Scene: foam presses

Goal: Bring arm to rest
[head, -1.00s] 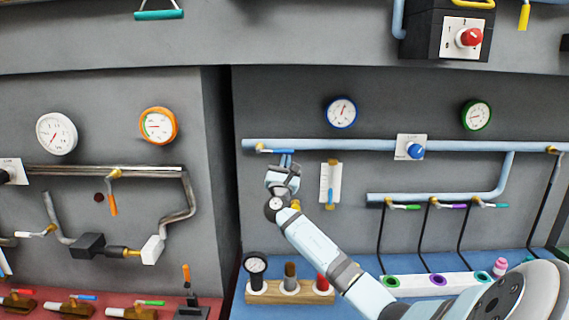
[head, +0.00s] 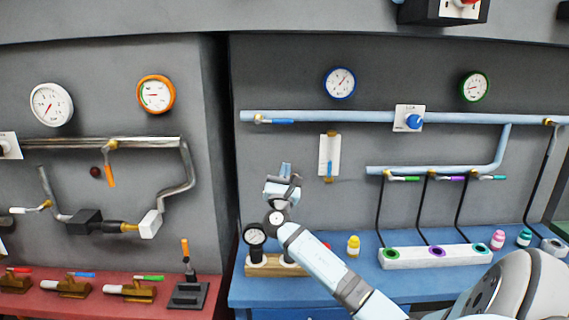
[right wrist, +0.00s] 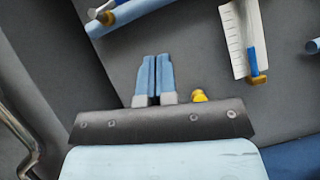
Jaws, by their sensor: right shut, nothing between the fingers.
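My right gripper (head: 286,168) is in the middle of the head view, in front of the grey wall and above the blue table (head: 350,275). It is below the light blue pipe (head: 340,117) and apart from it. In the right wrist view its two blue fingers (right wrist: 155,76) are side by side and shut, with nothing between them. The blue-handled valve (head: 275,121) on the pipe is just above the gripper, not touched. My left gripper is not in view.
A wooden rack (head: 264,266) with a black gauge (head: 255,236) stands under my right arm, partly hidden by it. A white block (head: 440,257) with coloured rings and small bottles stand to the right. A white scale (head: 329,155) hangs on the wall.

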